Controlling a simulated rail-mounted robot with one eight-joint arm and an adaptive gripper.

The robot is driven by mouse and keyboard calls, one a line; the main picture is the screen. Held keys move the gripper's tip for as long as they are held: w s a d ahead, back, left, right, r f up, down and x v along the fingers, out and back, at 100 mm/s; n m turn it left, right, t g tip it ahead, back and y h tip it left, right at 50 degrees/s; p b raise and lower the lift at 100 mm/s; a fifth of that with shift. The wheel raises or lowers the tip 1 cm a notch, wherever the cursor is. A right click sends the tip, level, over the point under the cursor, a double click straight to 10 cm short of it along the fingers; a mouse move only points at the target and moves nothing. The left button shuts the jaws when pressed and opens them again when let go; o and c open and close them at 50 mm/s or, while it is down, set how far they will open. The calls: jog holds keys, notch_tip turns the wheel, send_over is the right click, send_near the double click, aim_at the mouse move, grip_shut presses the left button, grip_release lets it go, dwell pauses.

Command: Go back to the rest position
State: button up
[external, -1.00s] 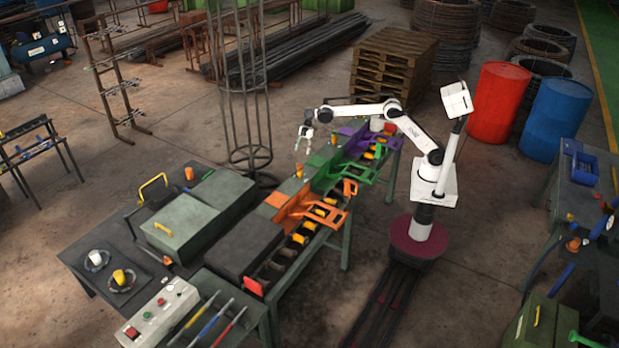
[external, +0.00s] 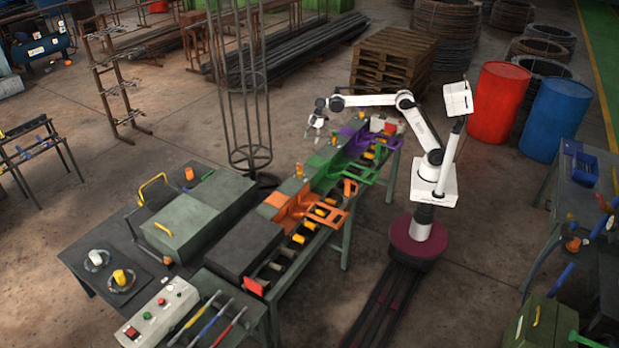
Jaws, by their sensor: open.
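My gripper (external: 317,127) is at the end of my white arm, above the far part of the long workbench, near its left edge. It hangs over the green and purple part of the bench and looks open and empty. It appears apart from everything below it, though the exact gap is hard to tell. My arm reaches left from its upright white column, with the forearm roughly level and the wrist bent down.
The bench carries orange (external: 328,217), green (external: 324,166) and purple (external: 357,142) fixtures with yellow-orange cylinders. A tall wire cage (external: 243,110) stands left of the bench. Red (external: 498,103) and blue (external: 556,119) drums stand right. Pallets (external: 392,62) are stacked behind.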

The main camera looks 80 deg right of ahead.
jog(key=s+d+r+m+t+h, duration=0.15)
jog(key=s+d, duration=0.25)
jog(key=s, duration=0.4)
jog(key=s+d+r+m, duration=0.3)
jog(key=s, duration=0.4)
jog(key=s+d+r+m+t+h, duration=0.15)
jog(key=s+d, duration=0.25)
jog(key=s, duration=0.4)
jog(key=s+d+f+m, duration=0.2)
jog(key=s+f, duration=0.2)
jog(key=s, duration=0.4)
jog(key=s+d+f+m+t, duration=0.1)
jog(key=s+f, duration=0.3)
jog(key=s, duration=0.4)
jog(key=s+d+f+m+t+h, duration=0.1)
jog(key=s+d+f+m, duration=0.3)
jog(key=s, duration=0.3)
jog(key=shift+s, duration=0.4)
jog(key=shift+f, duration=0.1)
